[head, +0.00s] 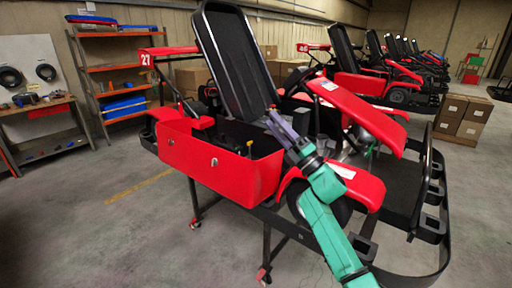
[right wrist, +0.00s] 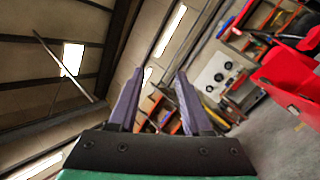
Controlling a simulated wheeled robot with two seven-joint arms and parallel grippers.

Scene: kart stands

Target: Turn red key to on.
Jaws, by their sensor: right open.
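The kart (head: 210,160) has a red side panel and sits raised on a stand. The key does not clearly show there. My left gripper is not in view.
A tilted black seat (head: 238,60) rises behind the panel. A silver knob (head: 214,162) is on the panel's face. Shelves (head: 112,75) and a workbench (head: 45,125) stand at the left, more karts (head: 385,75) behind. The floor at front left is clear.

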